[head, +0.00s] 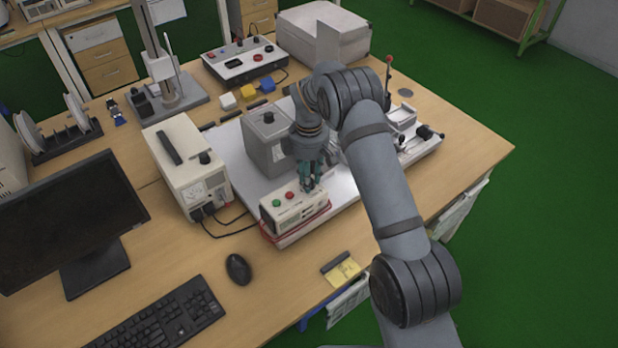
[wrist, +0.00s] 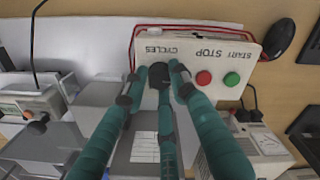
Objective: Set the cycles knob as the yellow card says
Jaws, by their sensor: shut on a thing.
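The white control box (head: 295,212) stands at the front edge of the white plate, with a green START button (wrist: 231,79), a red STOP button (wrist: 203,77) and the CYCLES label. My gripper (head: 309,184) reaches down to the box's right end. In the wrist view, its teal fingers are shut on the dark cycles knob (wrist: 158,71), below the CYCLES label. The fingers hide much of the knob, and I cannot read its setting. The yellow card (head: 344,273) lies on the table's front edge; its writing is too small to read.
A grey block (head: 266,143) stands close behind the control box. A white power unit (head: 187,165) is to the left, with cables between. The mouse (head: 238,269) and keyboard (head: 168,322) lie in front left. A fixture (head: 421,140) with levers stands at right.

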